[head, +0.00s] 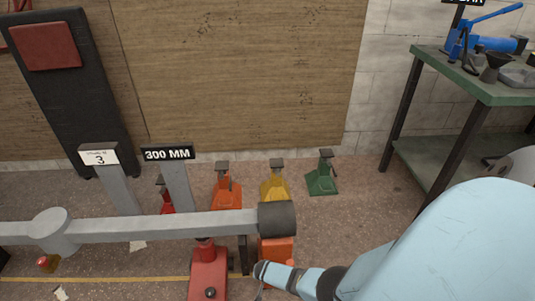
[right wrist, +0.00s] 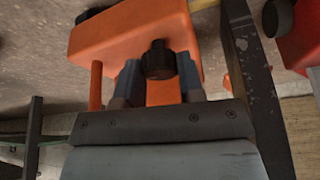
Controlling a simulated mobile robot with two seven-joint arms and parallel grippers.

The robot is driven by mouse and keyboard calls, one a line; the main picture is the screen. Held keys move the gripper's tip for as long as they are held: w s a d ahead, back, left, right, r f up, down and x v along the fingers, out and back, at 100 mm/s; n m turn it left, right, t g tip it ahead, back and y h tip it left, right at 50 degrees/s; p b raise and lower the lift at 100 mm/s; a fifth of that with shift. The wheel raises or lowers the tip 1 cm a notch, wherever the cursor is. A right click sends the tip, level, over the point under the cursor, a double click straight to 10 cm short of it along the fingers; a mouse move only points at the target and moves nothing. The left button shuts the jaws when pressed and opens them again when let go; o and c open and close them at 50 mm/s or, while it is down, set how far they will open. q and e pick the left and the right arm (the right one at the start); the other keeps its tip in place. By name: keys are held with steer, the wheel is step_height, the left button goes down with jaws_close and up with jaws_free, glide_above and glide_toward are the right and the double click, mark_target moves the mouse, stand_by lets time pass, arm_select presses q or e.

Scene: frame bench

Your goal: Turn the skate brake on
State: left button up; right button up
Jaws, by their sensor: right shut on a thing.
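The orange skate (head: 276,249) stands on the floor beneath the end of a grey beam. In the right wrist view its orange body (right wrist: 130,32) fills the upper middle, with a black knob (right wrist: 158,60) on the near face. My right gripper (head: 262,270) is at the skate's near side. In the right wrist view its two blue-grey fingers (right wrist: 160,85) are shut on an orange part (right wrist: 163,93) below the knob. The fingers hide the sides of this part. Whether the brake is on cannot be told. My left gripper is not in view.
The grey beam (head: 170,227) crosses above the floor. A red jack-like unit (head: 208,270) stands left of the skate. Orange (head: 226,188), yellow (head: 275,183) and green (head: 321,178) stands are behind. A dark upright bar (right wrist: 250,80) is close to my right gripper. A green-topped bench (head: 470,80) is at right.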

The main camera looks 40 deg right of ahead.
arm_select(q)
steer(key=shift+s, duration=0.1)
arm_select(e)
steer(key=shift+n, duration=0.6)
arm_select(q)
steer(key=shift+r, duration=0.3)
arm_select(e)
steer(key=o, duration=0.9)
steer(key=shift+r, duration=0.1)
steer(key=shift+s+r+p, duration=0.15)
steer(key=shift+r+p, duration=0.15)
steer(key=shift+p, duration=0.2)
arm_select(q)
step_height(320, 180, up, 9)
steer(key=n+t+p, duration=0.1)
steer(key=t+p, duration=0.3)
steer(key=p, duration=0.2)
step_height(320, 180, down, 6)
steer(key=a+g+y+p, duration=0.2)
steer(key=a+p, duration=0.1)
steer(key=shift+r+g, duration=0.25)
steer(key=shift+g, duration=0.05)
arm_select(e)
steer(key=v, duration=1.3)
steer(key=shift+s+d, duration=0.15)
steer(key=shift+s, duration=0.1)
